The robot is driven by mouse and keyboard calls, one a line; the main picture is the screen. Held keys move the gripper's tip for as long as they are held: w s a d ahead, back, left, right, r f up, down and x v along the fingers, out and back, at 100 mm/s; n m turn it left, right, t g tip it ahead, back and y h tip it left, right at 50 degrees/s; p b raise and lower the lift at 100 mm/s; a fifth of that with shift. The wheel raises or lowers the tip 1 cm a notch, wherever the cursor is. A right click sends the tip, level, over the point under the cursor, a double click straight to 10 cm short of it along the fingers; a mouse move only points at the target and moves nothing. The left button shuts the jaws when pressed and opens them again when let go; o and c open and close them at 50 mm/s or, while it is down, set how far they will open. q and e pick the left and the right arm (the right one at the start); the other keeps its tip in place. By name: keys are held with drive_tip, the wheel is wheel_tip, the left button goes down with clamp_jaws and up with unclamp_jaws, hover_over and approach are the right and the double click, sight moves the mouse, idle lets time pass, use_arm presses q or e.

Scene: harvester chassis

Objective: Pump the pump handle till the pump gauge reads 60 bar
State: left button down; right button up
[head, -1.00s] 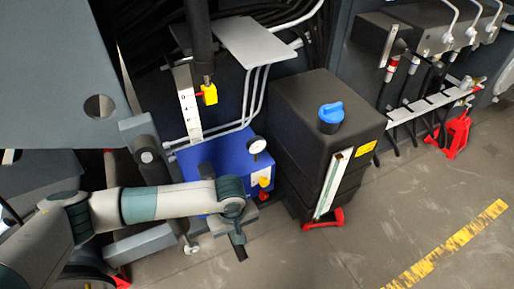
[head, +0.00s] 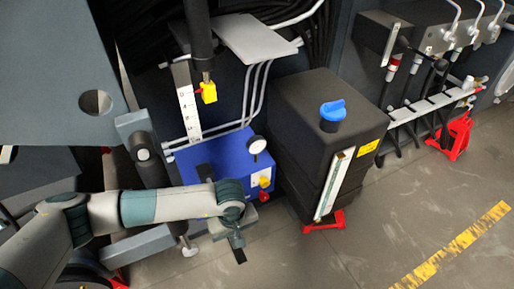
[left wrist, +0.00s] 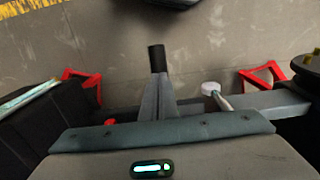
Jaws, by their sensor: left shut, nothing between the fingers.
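The blue pump unit (head: 232,163) stands on the floor left of the black tank. Its round white pump gauge (head: 257,145) faces me, but the needle is too small to read. A yellow knob (head: 264,182) and a red part (head: 264,196) are on its front. A dark part (head: 205,172) shows on its left side; I cannot tell whether it is the pump handle. My left gripper (head: 239,254) hangs in front of the unit, low over the floor. It is shut and empty, and its dark fingertips also show in the left wrist view (left wrist: 156,60). My right gripper is out of view.
The black tank (head: 325,115) with a blue cap (head: 332,111) stands close right of the pump. A grey beam (head: 140,243) and a post (head: 155,165) stand left, by my forearm. Red stands (head: 325,221) are on the floor. The floor ahead right is open.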

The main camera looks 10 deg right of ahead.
use_arm(q)
wheel_tip(320, 180, up, 12)
drive_tip(key=s+p, duration=0.1)
drive_tip(key=p, duration=0.3)
drive_tip(key=shift+d+r, duration=0.15)
drive_tip(key=shift+d, duration=0.05)
drive_tip(key=shift+s, duration=0.1)
idle(0.4)
